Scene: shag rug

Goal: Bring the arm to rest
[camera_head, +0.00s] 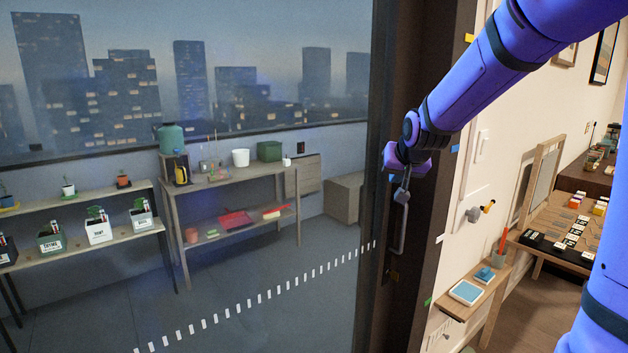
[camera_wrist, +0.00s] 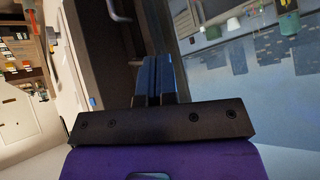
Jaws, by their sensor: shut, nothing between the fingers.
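My purple arm reaches in from the upper right in the head view. My gripper (camera_head: 403,187) is in front of the dark door frame, at the upper end of a grey bar handle (camera_head: 401,230). From this view I cannot tell whether it touches the handle. In the wrist view my gripper (camera_wrist: 159,66) has its two dark fingers together with nothing between them. The handle (camera_wrist: 118,12) shows at the top of that view, apart from the fingertips.
A large glass pane (camera_head: 330,290) with a dashed white line fills the left; shelves with pots and boxes stand behind it. To the right are a pale wall, a small ledge (camera_head: 462,312) with blue items, and a wooden table (camera_head: 560,217) crowded with small things.

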